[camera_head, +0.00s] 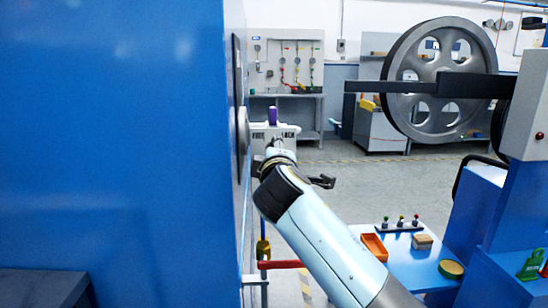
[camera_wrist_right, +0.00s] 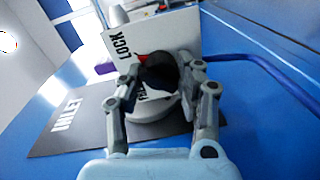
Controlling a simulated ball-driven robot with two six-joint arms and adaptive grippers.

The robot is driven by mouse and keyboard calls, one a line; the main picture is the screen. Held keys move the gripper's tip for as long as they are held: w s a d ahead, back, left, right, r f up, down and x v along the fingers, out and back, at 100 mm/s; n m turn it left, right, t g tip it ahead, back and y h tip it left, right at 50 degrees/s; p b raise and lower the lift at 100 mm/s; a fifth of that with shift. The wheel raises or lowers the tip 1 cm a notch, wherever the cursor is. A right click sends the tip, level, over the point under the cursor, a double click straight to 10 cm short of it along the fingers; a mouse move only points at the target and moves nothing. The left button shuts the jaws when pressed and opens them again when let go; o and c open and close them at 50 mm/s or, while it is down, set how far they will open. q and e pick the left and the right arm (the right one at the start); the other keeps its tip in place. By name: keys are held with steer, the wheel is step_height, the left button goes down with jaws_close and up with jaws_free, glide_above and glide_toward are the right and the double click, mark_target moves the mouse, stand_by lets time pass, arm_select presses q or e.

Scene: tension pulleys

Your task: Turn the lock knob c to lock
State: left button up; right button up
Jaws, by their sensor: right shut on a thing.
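The lock knob (camera_wrist_right: 160,72) is dark, with a red mark beside the LOCK lettering. It sits on a white plate (camera_wrist_right: 180,32) marked LOCK, with a second word partly hidden behind my fingers. My right gripper (camera_wrist_right: 163,76) is shut on the knob, one finger on each side. In the head view the white plate (camera_head: 290,132) reads FREE and LOCK, and my right gripper (camera_head: 275,150) reaches it from below. The knob is mostly hidden there by my gripper. My left gripper is in neither view.
A large blue panel (camera_head: 110,140) fills the left side, close beside my right arm. A grey spoked pulley (camera_head: 398,92) stands at upper right. A blue bench (camera_head: 405,255) holds an orange tray (camera_head: 374,247) and small parts.

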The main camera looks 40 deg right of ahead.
steer(key=shift+f, duration=0.15)
stand_by(0.3)
steer(key=o, duration=1.1)
steer(key=shift+o, duration=0.2)
steer(key=v, duration=0.7)
steer(key=shift+s, duration=0.3)
